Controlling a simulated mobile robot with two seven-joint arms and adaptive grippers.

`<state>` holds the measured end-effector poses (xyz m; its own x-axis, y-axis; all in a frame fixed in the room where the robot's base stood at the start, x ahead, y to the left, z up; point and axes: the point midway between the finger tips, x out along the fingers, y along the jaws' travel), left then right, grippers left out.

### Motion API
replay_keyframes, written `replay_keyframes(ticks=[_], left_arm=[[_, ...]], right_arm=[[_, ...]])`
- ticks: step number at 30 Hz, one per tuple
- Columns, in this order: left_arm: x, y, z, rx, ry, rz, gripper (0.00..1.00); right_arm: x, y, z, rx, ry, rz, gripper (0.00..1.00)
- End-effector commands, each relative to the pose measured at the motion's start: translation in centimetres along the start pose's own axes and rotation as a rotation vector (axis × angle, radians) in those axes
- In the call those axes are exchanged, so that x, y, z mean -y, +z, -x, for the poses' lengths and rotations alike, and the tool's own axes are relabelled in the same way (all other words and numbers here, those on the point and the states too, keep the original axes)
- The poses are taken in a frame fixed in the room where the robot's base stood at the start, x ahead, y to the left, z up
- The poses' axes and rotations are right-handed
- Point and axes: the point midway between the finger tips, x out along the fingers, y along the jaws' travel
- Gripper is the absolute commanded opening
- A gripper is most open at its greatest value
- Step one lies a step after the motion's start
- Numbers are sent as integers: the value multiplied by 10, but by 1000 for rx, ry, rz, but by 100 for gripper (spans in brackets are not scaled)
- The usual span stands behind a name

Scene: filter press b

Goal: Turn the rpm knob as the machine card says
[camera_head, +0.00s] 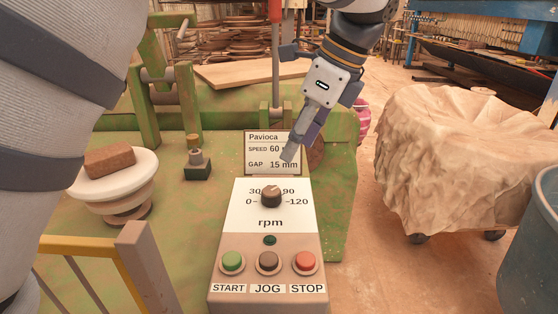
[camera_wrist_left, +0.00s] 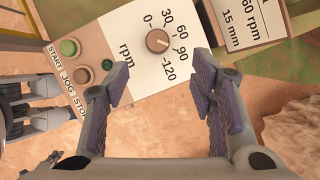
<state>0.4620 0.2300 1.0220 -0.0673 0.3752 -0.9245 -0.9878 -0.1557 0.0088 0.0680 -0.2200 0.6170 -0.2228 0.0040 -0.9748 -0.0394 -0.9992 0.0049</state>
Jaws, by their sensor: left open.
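The rpm knob (camera_head: 271,196) is dark brown on the white dial face of the control box (camera_head: 245,215), marked 0 to 120. In the left wrist view the knob (camera_wrist_left: 157,40) has a pale line seemingly towards the 60–90 side; its exact setting is unclear. The machine card (camera_head: 262,139) behind the box reads Pavioca, speed 60 and gap 15 mm, partly covered by my gripper. The wrist view shows "60 rpm" on the card (camera_wrist_left: 240,20). My left gripper (camera_head: 291,150) is open and empty, above and behind the knob, apart from it.
Green START (camera_head: 232,261), brown JOG (camera_head: 268,261) and red STOP (camera_head: 305,262) buttons sit below the dial. A brick (camera_head: 109,160) rests on a pale round stand at left. A wrapped bulky load (camera_head: 440,150) stands right. My right gripper (camera_wrist_left: 35,110) partly shows at the wrist view's left.

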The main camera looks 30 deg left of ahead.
Motion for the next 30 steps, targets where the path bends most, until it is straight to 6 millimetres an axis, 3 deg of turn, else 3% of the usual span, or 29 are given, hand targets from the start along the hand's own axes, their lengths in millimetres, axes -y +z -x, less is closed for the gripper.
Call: replay_keyframes(ticks=[5, 12, 18, 29, 30], left_arm=[[-1, 0, -10, 0, 1, 1, 51], [-2, 0, -70, -1, 2, 0, 51], [-1, 0, -109, -1, 0, 1, 51], [0, 0, -121, -1, -3, 1, 51], [0, 0, -121, -1, -3, 1, 46]], right_arm=[[0, 0, 2, -1, 1, -1, 0], [0, -2, 6, -14, 0, -1, 0], [0, -3, 6, -17, 0, -1, 0], [0, -3, 6, -18, 0, -1, 0], [0, -3, 6, -18, 0, -1, 0]])
